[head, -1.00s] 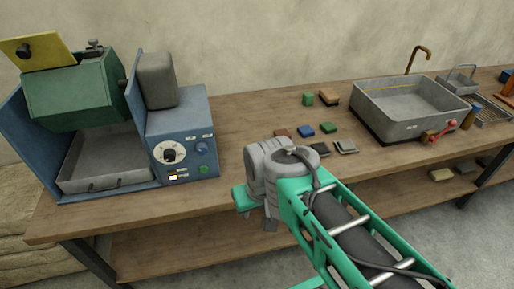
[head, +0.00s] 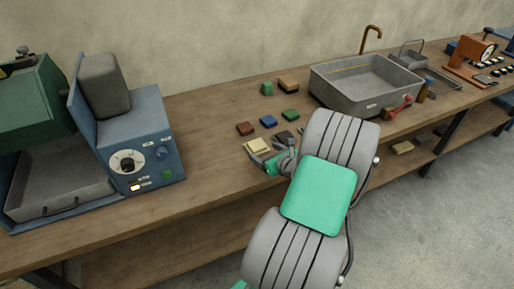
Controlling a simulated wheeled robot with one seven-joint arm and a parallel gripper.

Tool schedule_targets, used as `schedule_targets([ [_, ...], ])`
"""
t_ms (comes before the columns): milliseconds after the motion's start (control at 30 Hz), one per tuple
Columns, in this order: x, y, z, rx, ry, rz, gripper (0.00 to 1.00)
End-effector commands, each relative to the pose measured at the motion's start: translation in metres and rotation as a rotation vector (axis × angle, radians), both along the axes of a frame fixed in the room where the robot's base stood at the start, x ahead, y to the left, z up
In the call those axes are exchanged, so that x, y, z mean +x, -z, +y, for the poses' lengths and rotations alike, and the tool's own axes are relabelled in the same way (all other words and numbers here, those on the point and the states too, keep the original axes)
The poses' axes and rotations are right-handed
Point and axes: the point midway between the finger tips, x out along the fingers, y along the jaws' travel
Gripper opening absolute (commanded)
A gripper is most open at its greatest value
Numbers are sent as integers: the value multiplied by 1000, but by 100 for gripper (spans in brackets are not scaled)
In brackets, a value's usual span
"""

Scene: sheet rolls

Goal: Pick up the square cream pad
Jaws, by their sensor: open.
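The square cream pad (head: 257,146) lies flat on the wooden bench in the head view, in front of the small coloured pads. My gripper (head: 268,160) is open beside the pad's right and near edge, low over the bench. My arm hides part of the gripper, and I cannot tell whether a finger touches the pad.
A red-brown pad (head: 245,128), a blue pad (head: 268,121) and a green pad (head: 290,114) lie just behind. A dark pad (head: 286,138) is close to the gripper. A grey sink (head: 340,97) stands right, a blue machine (head: 140,150) left. Bench between machine and pad is clear.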

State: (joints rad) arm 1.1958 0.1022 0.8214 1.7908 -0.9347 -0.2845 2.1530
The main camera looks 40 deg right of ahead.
Motion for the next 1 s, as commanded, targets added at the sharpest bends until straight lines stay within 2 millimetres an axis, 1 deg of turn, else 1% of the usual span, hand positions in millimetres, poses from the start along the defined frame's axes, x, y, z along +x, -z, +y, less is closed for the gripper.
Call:
schedule_targets([
  [33,-3,2,-8,38,39,-24,80],
  [100,2,5,-12,57,57,-37,80],
  [267,23,14,-16,56,54,-36,80],
  [500,58,32,-22,53,53,-33,80],
  [600,63,34,-24,52,56,-33,80],
  [767,63,34,-24,52,56,-33,80],
  [1000,63,34,-24,51,55,-33,61],
])
